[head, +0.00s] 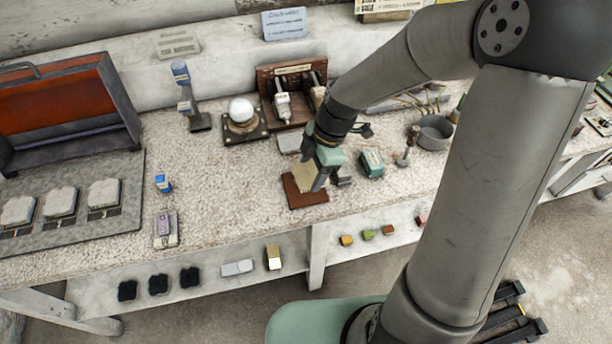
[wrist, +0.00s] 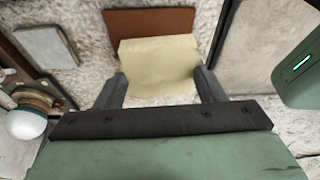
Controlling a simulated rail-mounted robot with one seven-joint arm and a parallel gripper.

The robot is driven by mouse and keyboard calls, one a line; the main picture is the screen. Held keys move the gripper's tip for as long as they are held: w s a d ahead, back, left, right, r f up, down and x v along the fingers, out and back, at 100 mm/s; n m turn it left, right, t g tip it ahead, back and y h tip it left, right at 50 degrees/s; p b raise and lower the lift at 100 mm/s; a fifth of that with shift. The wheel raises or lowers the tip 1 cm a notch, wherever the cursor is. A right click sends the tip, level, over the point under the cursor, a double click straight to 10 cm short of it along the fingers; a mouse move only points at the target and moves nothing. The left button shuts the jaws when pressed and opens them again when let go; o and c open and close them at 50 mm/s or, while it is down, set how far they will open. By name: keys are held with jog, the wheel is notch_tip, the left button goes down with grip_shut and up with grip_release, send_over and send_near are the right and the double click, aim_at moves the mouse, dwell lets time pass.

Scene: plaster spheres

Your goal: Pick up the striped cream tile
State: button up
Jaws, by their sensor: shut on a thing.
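The cream tile (wrist: 158,60) is between the two fingers of my gripper (wrist: 160,86) in the wrist view, with a finger at each side edge. My gripper (head: 318,184) is shut on it. In the head view the cream tile (head: 302,177) shows partly behind the fingers, over a brown board (head: 308,201). The brown board also shows beyond the tile in the wrist view (wrist: 150,22). I cannot make out stripes on the tile, nor tell surely whether it is clear of the board.
A green box (head: 372,162) stands close to the right of my gripper. A white ball on a dark base (head: 241,110) and a wooden rack (head: 268,75) stand behind, to the left. A grey pot (head: 435,132) is farther right. The speckled bench is clear to the left (head: 230,180).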

jog(key=d+r, duration=0.1)
jog(key=s+d+r, duration=0.1)
jog(key=r, duration=0.1)
jog(key=s+d+r, duration=0.1)
jog(key=shift+d+r, duration=0.2)
jog(key=shift+r, duration=0.1)
jog(key=s+d+r, duration=0.4)
jog(key=s+d, duration=0.1)
jog(key=d, duration=0.2)
jog(key=w+f+m+t+h, duration=0.1)
jog(key=w+f+m+t, duration=0.1)
jog(key=w+m, duration=0.5)
jog(key=w+f+m+t+h, duration=0.2)
jog(key=w+f+m, duration=0.2)
jog(key=w+m, duration=0.4)
jog(key=shift+w+d+f+m, duration=0.15)
jog(key=shift+w+f+m, duration=0.2)
jog(key=shift+m, duration=2.65)
jog(key=shift+f, duration=0.1)
